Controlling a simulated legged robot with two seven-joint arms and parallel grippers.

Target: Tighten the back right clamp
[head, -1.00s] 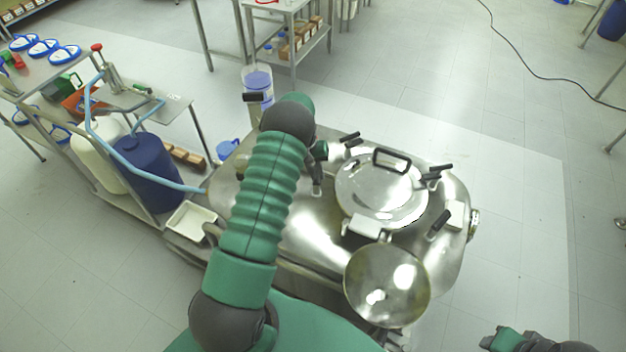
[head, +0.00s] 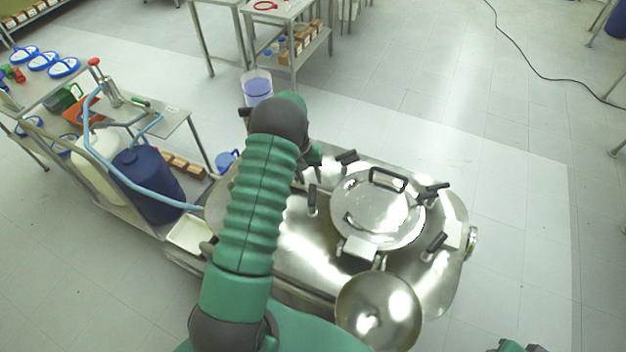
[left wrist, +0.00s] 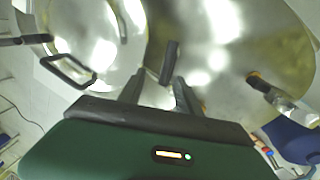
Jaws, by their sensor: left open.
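The steel reactor has a round lid (head: 378,210) with several black-handled clamps around it. The back right clamp (head: 435,190) is at the lid's right rear edge, with its handle sticking outward. Another clamp (head: 346,157) is at the rear left, one (head: 312,200) at the left and one (head: 437,241) at the front right. My left gripper (left wrist: 157,88) is open at the lid's left side, away from the back right clamp; my arm partly hides it in the head view. In the left wrist view a black clamp handle (left wrist: 170,60) shows just beyond its fingertips; contact is unclear.
The lid handle (head: 388,178) stands up at the lid's rear. A round steel cover (head: 378,310) is in front of the lid. A cart with a blue drum (head: 147,183) and a hose stands left. The floor right of the reactor is clear.

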